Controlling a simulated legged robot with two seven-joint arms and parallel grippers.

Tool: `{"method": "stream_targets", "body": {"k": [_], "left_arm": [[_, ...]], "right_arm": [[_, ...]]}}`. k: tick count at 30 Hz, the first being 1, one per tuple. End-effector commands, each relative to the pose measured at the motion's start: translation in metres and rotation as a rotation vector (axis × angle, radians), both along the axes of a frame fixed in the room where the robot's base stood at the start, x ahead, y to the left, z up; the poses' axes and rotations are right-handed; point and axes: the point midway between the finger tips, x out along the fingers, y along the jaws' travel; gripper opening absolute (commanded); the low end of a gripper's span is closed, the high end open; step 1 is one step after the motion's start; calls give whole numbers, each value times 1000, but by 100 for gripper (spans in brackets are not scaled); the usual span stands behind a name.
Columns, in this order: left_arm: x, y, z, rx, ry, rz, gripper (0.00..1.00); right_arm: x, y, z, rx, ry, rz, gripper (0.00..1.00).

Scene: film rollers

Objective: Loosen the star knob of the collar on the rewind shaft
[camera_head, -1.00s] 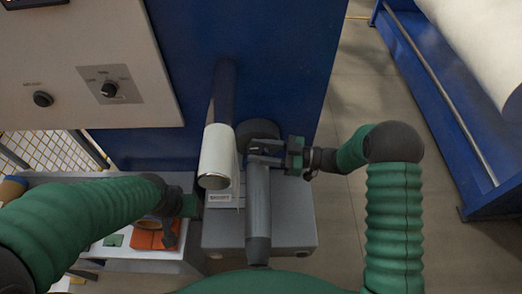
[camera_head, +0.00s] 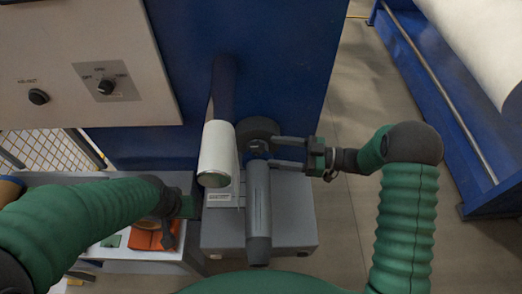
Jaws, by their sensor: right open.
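The grey rewind shaft (camera_head: 259,208) points toward me above a grey box. At its far end sits a dark round collar (camera_head: 257,128). A small dark knob-like part (camera_head: 257,147) shows at the front of the collar; its star shape is too small to make out. My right gripper (camera_head: 273,153) comes in from the right with its two fingers apart, one above the other. Its fingertips are right beside the knob; I cannot tell whether they touch it. My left gripper (camera_head: 172,222) hangs over the side table at the left, partly hidden by its arm, and its jaws are unclear.
A white roll (camera_head: 216,150) on another shaft stands just left of the rewind shaft. A grey box (camera_head: 293,222) lies below. An orange item (camera_head: 152,241) is on the side table (camera_head: 130,262). A blue machine wall (camera_head: 290,60) stands behind.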

Motion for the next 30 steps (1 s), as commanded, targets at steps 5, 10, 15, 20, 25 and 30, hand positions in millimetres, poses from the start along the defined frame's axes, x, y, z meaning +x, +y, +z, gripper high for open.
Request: {"method": "stream_targets", "body": {"k": [5, 10, 15, 20, 25, 30], "left_arm": [[0, 0, -16, 0, 0, 0, 36], [0, 0, -22, 0, 0, 0, 36], [0, 0, -23, 0, 0, 0, 36], [0, 0, -23, 0, 0, 0, 36], [0, 0, -23, 0, 0, 0, 36], [0, 0, -23, 0, 0, 0, 36]], "right_arm": [[-8, -54, -5, -3, 1, -5, 63], [-14, -89, -3, -3, 0, -2, 63], [-17, -102, -2, -4, 3, 1, 63], [-17, -102, -1, -3, 2, 2, 63], [-17, -102, -1, -3, 1, 2, 63], [-17, -102, -1, -3, 1, 2, 63]]}}
